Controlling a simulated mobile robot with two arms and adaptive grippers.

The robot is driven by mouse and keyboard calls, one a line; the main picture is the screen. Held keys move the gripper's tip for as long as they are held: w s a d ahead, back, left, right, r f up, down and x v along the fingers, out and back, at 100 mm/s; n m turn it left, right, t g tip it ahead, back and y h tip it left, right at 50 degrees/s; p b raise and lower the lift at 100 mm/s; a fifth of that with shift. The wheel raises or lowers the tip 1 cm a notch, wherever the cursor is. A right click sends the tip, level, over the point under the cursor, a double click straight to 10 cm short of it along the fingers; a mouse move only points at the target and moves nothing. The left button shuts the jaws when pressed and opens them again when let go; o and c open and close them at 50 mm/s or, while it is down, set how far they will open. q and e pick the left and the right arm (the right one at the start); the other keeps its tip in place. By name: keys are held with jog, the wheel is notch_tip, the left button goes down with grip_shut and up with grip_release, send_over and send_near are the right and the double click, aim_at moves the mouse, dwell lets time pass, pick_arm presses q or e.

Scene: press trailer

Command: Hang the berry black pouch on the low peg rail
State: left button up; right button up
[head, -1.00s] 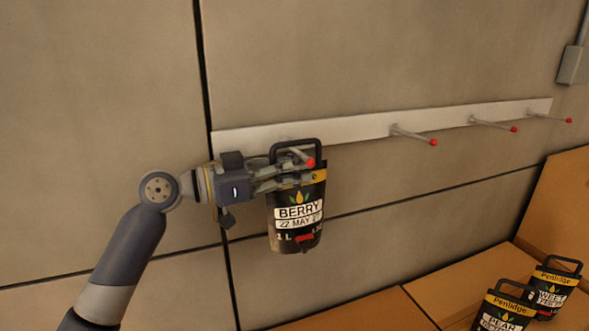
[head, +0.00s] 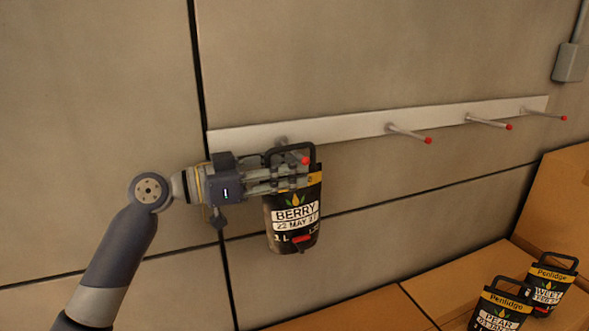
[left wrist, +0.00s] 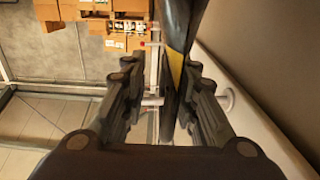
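The berry black pouch (head: 292,228) hangs upright in front of the wall at the left end of the white peg rail (head: 350,129). The red tip of the leftmost peg (head: 304,160) shows inside the opening of its black handle, so the handle appears to be around this peg. My left gripper (head: 300,178) is at the pouch's top, just below the handle. In the left wrist view, its fingers (left wrist: 165,95) stand apart, with the pouch's edge (left wrist: 177,68) between them, close to the right finger, and a clear gap at the left finger. My right gripper is out of view.
Three other red-tipped pegs, such as the second peg (head: 410,133), are empty. A pear pouch (head: 497,309) and a sweet pouch (head: 549,284) stand at the lower right by cardboard boxes (head: 440,285). A grey box (head: 570,62) is on the wall at upper right.

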pick_arm(q)
jog(key=v, duration=1)
jog(key=s+d+f+n+y, duration=0.1)
jog(key=s+f+n+y, duration=0.2)
jog(key=f, duration=1.1)
jog(key=s+d+f+n+y, duration=0.1)
jog(key=s+f+y, duration=0.35)
jog(key=f, duration=0.85)
jog(key=s+a+f+n+g+y, duration=0.2)
jog(key=s+a+f+n+y, duration=0.3)
jog(key=s+f, duration=0.55)
jog(key=s+a+f+n+g+y, duration=0.3)
jog(key=s+a+f, duration=0.35)
jog(key=s, duration=0.65)
notch_tip(320, 180, down, 25)
jog(key=s, duration=0.1)
jog(key=s+a+f+m+g+y, duration=0.1)
jog(key=s+a+f, duration=0.1)
jog(key=s+f, duration=1.5)
jog(key=shift+s+a, duration=0.15)
jog(key=shift+a, duration=0.15)
